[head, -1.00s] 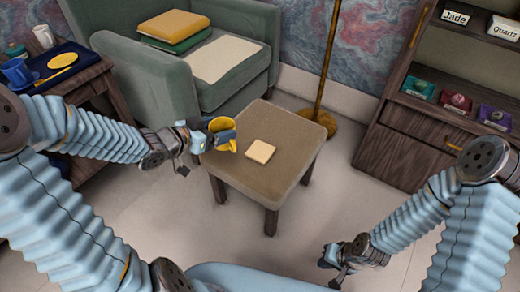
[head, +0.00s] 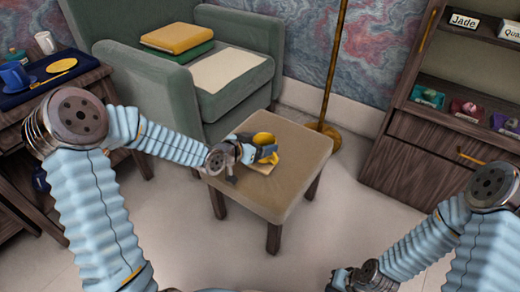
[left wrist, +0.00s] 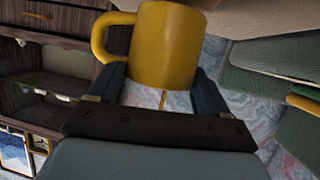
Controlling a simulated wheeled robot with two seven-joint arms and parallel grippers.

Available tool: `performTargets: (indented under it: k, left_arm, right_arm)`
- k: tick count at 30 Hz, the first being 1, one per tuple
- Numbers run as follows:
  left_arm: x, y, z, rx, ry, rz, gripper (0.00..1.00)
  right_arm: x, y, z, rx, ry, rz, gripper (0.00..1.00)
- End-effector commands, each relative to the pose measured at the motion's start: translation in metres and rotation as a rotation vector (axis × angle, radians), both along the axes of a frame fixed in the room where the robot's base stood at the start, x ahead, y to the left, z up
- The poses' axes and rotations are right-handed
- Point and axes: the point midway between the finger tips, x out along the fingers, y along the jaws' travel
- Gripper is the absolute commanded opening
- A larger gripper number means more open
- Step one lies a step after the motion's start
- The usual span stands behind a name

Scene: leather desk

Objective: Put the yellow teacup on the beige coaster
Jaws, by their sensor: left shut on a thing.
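The yellow teacup (head: 264,141) is in the grip of my left gripper (head: 258,149), over the small brown table. In the left wrist view the teacup (left wrist: 164,48) sits between the two fingers of the left gripper (left wrist: 160,92), with its handle to the left. The beige coaster (head: 262,169) lies on the table, partly hidden below the cup and gripper. I cannot tell whether the cup touches it. My right gripper (head: 340,281) is at the bottom of the head view, low and away from the table; its fingers are not clear.
The small table (head: 299,157) has free room around the coaster. A green armchair (head: 152,79) with books and a cream cloth stands behind it. A lamp pole (head: 333,65) rises behind the table's right corner. A blue tray (head: 47,87) lies on a desk at left.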

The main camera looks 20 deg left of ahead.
Motion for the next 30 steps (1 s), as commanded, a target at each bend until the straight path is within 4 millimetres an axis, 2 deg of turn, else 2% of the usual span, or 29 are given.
performTargets:
  k: [1, 3, 15, 16, 19, 20, 30]
  left_arm:
    - [0.000, 0.001, -0.011, -0.001, 0.003, 0.001, 0.36]
    - [0.000, 0.000, -0.017, 0.000, 0.000, 0.001, 0.36]
    - [0.000, 0.001, -0.022, 0.001, -0.001, 0.001, 0.36]
    - [-0.001, 0.001, -0.021, 0.001, 0.001, 0.001, 0.82]
    - [-0.001, 0.001, -0.021, 0.001, 0.001, 0.001, 0.98]
    - [-0.001, 0.001, -0.021, 0.001, 0.001, 0.001, 1.00]
    - [-0.005, 0.004, -0.015, 0.002, 0.001, 0.003, 1.00]
  right_arm:
    - [0.000, 0.000, -0.003, 0.001, 0.001, 0.000, 0.00]
    - [0.000, 0.000, -0.004, 0.001, 0.001, 0.000, 0.00]
    - [0.000, 0.001, -0.009, 0.002, 0.001, 0.002, 0.00]
    - [0.000, 0.001, -0.007, 0.002, 0.001, 0.002, 0.00]
    - [0.000, 0.001, -0.006, 0.002, 0.001, 0.002, 0.00]
    - [0.000, 0.001, -0.006, 0.002, 0.001, 0.002, 0.00]
    - [0.000, 0.000, -0.001, 0.001, 0.001, 0.000, 0.00]
